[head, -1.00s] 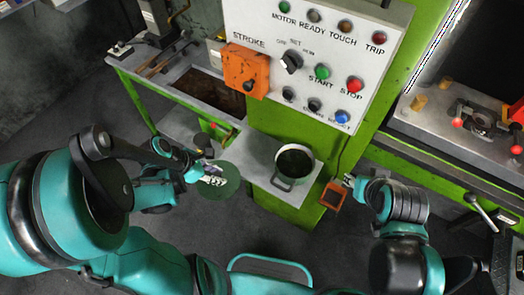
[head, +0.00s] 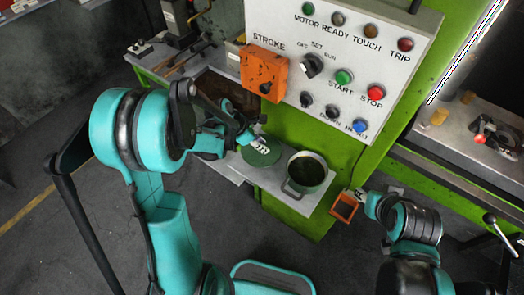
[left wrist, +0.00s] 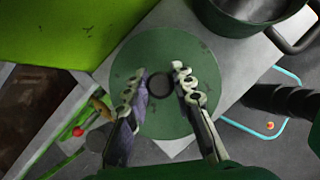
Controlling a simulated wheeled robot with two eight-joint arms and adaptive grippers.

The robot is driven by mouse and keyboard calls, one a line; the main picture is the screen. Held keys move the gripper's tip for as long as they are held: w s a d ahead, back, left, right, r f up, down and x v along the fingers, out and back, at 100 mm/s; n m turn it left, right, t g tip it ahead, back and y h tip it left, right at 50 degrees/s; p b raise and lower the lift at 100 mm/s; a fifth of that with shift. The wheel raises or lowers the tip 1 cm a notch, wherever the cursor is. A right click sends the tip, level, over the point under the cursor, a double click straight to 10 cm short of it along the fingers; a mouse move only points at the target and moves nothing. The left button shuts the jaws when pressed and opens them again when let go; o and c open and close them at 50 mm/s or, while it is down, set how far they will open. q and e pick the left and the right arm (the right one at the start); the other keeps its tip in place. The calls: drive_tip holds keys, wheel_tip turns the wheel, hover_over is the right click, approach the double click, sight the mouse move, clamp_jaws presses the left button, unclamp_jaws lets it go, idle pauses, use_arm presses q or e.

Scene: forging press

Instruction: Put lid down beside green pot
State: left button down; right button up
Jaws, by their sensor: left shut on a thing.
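The round green lid (head: 266,157) is over the grey shelf, just left of the green pot (head: 307,180). My left gripper (head: 254,142) is shut on the lid's knob from above. In the left wrist view, the lid (left wrist: 165,118) lies flat below the fingers, with its dark ring-shaped knob (left wrist: 159,85) between them. Whether the lid touches the shelf I cannot tell. The pot stands upright and open on the shelf and shows at the top right of the left wrist view (left wrist: 250,14). My right gripper (head: 360,193) is by a small orange open-topped box; its fingers are too small to read.
The grey shelf (head: 228,168) juts from the green press below the control panel (head: 340,60). The orange box (head: 345,207) is right of the pot. A red-tipped part (left wrist: 78,132) is left of the lid in the left wrist view. A workbench (head: 460,135) stands at right.

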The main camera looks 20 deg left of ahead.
use_arm(q)
wheel_tip(320, 180, down, 4)
drive_tip(key=shift+r+b, duration=0.25)
drive_tip(key=shift+b, duration=0.25)
drive_tip(key=shift+w+f, duration=0.25)
drive_tip(key=shift+s+d, duration=0.1)
drive_tip(key=shift+f, duration=0.1)
drive_tip(key=c, duration=1.3)
unclamp_jaws()
